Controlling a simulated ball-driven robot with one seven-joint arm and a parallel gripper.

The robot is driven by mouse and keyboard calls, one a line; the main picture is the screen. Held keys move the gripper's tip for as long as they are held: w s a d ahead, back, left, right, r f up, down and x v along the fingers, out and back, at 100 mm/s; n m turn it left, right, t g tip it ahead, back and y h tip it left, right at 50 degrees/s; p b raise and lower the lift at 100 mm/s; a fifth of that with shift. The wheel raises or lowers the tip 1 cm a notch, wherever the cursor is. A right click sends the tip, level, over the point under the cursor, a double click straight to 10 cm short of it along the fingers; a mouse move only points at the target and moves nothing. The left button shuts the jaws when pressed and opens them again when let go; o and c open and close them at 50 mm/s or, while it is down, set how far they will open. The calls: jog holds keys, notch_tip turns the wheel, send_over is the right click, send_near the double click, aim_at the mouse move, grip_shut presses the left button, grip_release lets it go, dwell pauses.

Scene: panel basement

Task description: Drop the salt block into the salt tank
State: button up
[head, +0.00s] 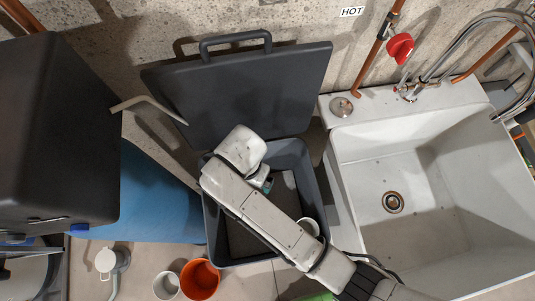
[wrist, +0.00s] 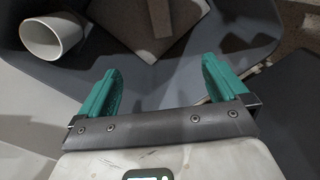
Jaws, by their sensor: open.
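The salt tank (head: 213,235) is a grey open bin in the middle of the head view, its dark lid (head: 250,95) tipped back against the wall. The tank's wall (wrist: 190,75) also shows in the wrist view. My gripper (wrist: 160,85) has green fingers spread apart with nothing between them; it is over the tank's opening. In the head view my arm hides part of the tank. Inside lies a brownish-grey flat surface (wrist: 118,35) with a narrower block-like piece (wrist: 159,15) on it; I cannot tell whether this piece is the salt block.
A white open-ended cup or tube (wrist: 42,38) stands inside the tank at its wall. A white sink (head: 350,185) is to the right. A blue cylinder (head: 150,195) and a black box (head: 60,130) are to the left. An orange bucket (head: 200,279) and white cup (head: 166,285) stand in front.

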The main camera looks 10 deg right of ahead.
jog(key=shift+r, duration=2.25)
